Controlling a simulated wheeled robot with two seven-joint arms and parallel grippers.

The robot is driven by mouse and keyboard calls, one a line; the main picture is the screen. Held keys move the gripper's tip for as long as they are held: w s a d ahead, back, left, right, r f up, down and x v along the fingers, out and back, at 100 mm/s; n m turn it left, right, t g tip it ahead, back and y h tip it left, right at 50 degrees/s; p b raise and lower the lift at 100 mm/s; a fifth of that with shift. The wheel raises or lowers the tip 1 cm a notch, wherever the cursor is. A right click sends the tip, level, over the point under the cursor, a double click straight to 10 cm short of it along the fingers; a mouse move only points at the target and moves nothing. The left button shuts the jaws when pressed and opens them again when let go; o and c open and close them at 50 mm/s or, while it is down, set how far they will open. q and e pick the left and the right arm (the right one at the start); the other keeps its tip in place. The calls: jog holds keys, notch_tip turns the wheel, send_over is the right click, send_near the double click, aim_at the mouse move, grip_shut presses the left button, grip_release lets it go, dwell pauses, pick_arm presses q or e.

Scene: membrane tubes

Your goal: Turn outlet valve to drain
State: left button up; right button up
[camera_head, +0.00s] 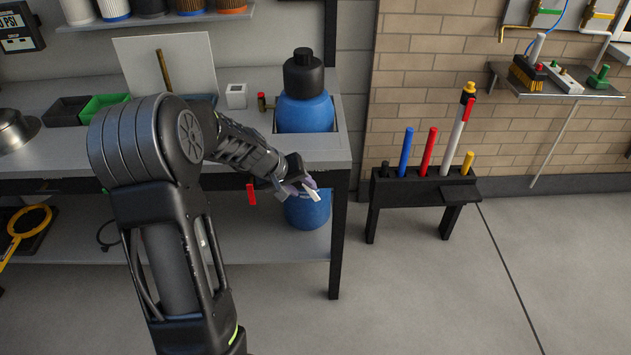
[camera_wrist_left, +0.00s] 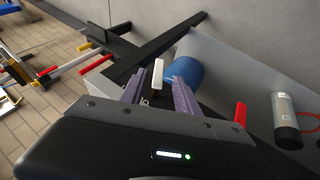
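A blue vessel (camera_head: 305,112) with a black cap sits in an opening in the bench, and its lower end (camera_head: 306,208) shows below the bench top. It also shows as a blue cylinder in the left wrist view (camera_wrist_left: 186,75). My left gripper (camera_head: 300,190) is at the bench's front edge, before the vessel's lower end. Its two purple fingers (camera_wrist_left: 158,92) are apart. A small white bar (camera_wrist_left: 158,73) stands between and beyond them; contact cannot be told. A red handle (camera_head: 251,194) hangs left of the gripper, also in the wrist view (camera_wrist_left: 240,114). Which handle is the outlet valve is unclear.
A black rack (camera_head: 395,190) with several coloured tubes stands right of the bench. A small red-topped fitting (camera_head: 262,102) is beside the vessel. The bench leg (camera_head: 338,240) is close right of the gripper. The floor (camera_head: 430,290) in front is clear.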

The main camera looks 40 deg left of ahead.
aim_at(310, 192)
pick_arm(q)
jog(key=shift+s+a+r, duration=0.1)
jog(key=shift+a+r, duration=0.1)
jog(key=shift+r, duration=0.25)
jog(key=shift+b+x, duration=0.6)
jog(key=shift+x, duration=3.35)
jog(key=shift+d, duration=0.15)
grip_shut()
